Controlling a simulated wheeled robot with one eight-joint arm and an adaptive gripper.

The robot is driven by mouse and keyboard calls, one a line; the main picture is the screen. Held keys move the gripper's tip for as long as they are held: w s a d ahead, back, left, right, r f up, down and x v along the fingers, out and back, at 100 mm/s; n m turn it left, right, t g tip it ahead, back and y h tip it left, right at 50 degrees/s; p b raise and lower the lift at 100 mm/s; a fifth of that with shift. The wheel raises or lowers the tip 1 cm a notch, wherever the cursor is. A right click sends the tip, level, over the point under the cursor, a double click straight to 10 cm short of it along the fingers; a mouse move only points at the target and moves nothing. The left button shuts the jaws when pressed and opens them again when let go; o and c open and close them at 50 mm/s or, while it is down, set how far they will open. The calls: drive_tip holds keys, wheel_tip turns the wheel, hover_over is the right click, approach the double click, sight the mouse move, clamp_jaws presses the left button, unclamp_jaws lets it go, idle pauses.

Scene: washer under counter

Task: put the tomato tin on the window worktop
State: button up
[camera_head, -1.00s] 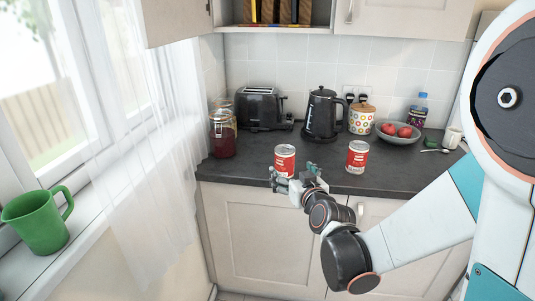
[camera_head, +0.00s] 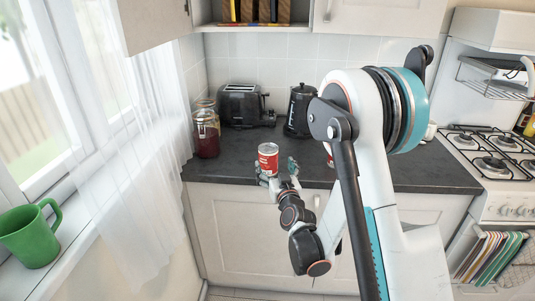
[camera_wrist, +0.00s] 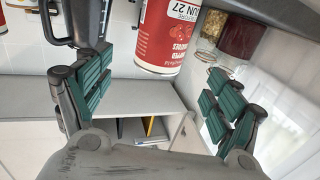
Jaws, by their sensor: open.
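A red and white tin (camera_head: 268,158) stands upright on the dark worktop (camera_head: 232,160) near its front edge, at the window end. My gripper (camera_head: 278,174) is open just in front of it, with the fingers low on either side. In the wrist view the tin (camera_wrist: 166,38) shows tomato pictures on its label and appears between the two spread green-padded fingers (camera_wrist: 158,78); I see no contact. A second red tin (camera_head: 329,158) is almost wholly hidden behind my arm.
A jar of red contents (camera_head: 206,134) and a black toaster (camera_head: 245,105) stand behind the tin. A black kettle (camera_head: 299,110) is partly behind my arm. A green mug (camera_head: 30,238) is on the windowsill (camera_head: 65,245). A gas hob (camera_head: 490,150) is at right.

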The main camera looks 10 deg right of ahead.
sight(270, 158)
drive_tip(key=shift+w+f, duration=0.1)
drive_tip(key=shift+w, duration=1.45)
drive_tip(key=w+b, duration=0.1)
drive_tip(key=w, duration=0.3)
drive_tip(key=shift+w+f+b, duration=0.1)
drive_tip(key=shift+f+b, duration=0.05)
drive_tip(key=shift+b, duration=0.25)
drive_tip(key=shift+w, duration=0.3)
drive_tip(key=shift+c, duration=0.6)
drive_tip(key=c, duration=1.5)
